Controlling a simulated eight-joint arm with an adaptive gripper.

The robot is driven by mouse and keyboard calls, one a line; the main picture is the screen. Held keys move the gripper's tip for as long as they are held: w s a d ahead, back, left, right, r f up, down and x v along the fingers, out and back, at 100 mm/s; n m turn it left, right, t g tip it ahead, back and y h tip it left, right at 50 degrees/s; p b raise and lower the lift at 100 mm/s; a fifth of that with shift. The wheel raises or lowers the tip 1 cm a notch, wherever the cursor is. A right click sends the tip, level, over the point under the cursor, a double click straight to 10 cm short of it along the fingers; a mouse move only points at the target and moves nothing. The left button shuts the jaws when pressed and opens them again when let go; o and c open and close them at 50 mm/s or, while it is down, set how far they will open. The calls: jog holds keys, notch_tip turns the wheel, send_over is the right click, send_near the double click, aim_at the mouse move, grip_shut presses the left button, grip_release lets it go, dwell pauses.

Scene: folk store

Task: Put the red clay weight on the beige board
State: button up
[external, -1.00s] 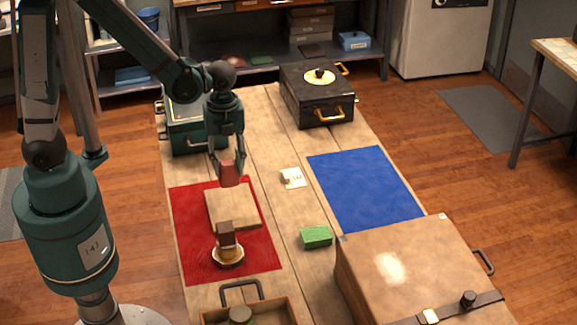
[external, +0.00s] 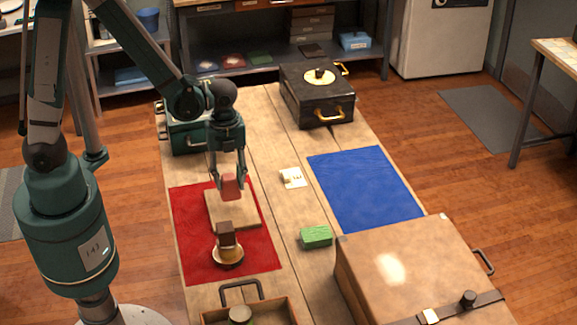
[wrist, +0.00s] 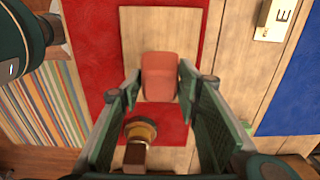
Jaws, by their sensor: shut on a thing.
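The red clay weight (external: 231,188) is a small reddish block. My gripper (external: 230,184) is shut on it, with a finger on each side, and it also shows between the fingers in the wrist view (wrist: 160,77). The beige board (external: 234,215) is a flat wooden rectangle on the red mat (external: 187,240), and it also shows in the wrist view (wrist: 160,35). The weight is over the far part of the board in the external view; I cannot tell whether it touches it.
A brown block (external: 225,234) stands on a round pale-rimmed piece on the red mat, close to the board. A green block (external: 316,236), a small card (external: 293,178) and a blue mat (external: 365,188) lie to the right. Cases (external: 317,95) and a large brown trunk (external: 420,265) stand on the table.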

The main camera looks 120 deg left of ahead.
aim_at(230, 189)
jog(key=shift+f, duration=0.3)
jog(key=shift+f+b, duration=0.3)
jog(key=shift+f, duration=1.7)
jog(key=shift+f, duration=0.15)
jog(key=o, duration=1.1)
jog(key=shift+c, duration=0.2)
jog(key=shift+r, duration=0.25)
jog(key=shift+r+p, duration=0.75)
jog(key=shift+r, duration=5.2)
